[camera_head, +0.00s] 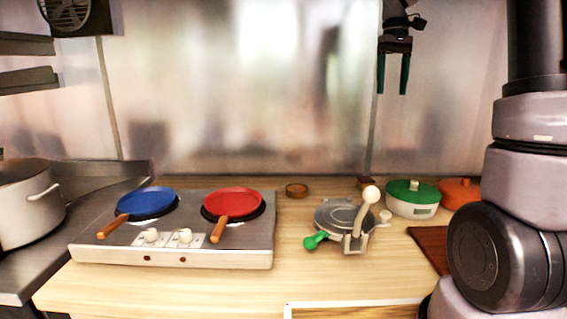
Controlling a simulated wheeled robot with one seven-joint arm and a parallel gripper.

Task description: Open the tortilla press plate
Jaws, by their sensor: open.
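The tortilla press (343,218) stands on the wooden counter right of the stove. Its round grey plate lies flat, so the press looks shut. A green-ended handle (316,240) sticks out at its front left. A cream-coloured lever (369,199) stands up at its right side. My gripper (393,90) is high above and a little right of the press, well apart from it. Its two green fingers point down, open and with nothing between them.
A two-burner stove (170,257) holds a blue pan (147,201) and a red pan (232,203). A green-lidded pot (411,196) and an orange pot (460,190) stand right of the press. A small brown bowl (297,189) sits behind.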

